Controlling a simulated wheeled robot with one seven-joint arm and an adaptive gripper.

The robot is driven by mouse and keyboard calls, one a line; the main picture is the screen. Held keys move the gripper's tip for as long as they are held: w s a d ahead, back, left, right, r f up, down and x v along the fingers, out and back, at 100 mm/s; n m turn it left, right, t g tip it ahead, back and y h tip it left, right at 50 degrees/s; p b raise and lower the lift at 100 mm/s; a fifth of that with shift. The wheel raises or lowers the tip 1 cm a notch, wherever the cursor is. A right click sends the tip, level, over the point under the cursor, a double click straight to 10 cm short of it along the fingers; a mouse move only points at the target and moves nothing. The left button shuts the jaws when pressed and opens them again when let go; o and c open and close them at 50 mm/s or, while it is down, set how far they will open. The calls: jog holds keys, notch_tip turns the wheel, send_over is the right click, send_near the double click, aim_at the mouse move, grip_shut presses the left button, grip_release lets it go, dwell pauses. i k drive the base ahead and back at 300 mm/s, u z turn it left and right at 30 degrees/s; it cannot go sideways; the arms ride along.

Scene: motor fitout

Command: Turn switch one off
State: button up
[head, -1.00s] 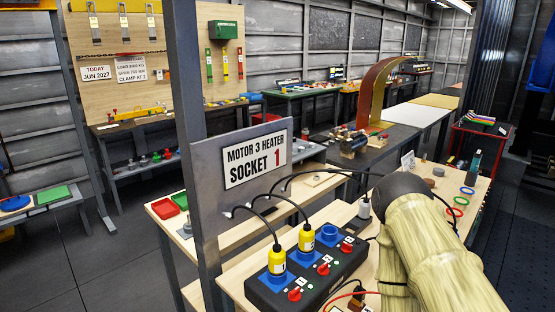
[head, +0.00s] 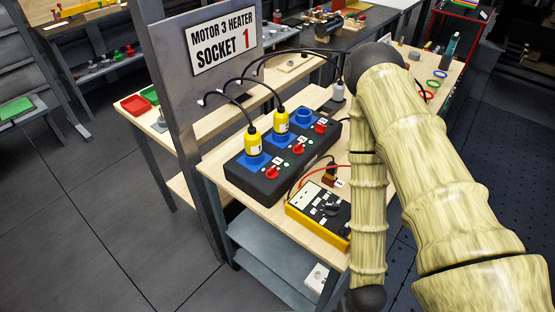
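A black socket box (head: 262,184) lies on the wooden bench, with three blue sockets and three red rotary switches in a row. The nearest, leftmost red switch (head: 272,172) sits in front of the first yellow plug (head: 253,143); its small label is hard to read, but by position it looks like switch one. A second red switch (head: 298,148) is in front of the second yellow plug (head: 281,121). The third switch (head: 321,128) is by the empty blue socket (head: 304,115). I cannot tell which way the knobs are set. My gripper is outside the view; only arm links show.
A yellow meter (head: 318,212) with leads lies right of the box, near my arm. Coloured rings (head: 432,86) lie at the far right. Floor is clear at left.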

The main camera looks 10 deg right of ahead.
aim_at(272, 172)
jog(key=k, duration=0.5)
jog(key=u, duration=2.05)
jog(key=k, duration=1.3)
jog(key=z, duration=1.55)
jog(key=i, duration=0.5)
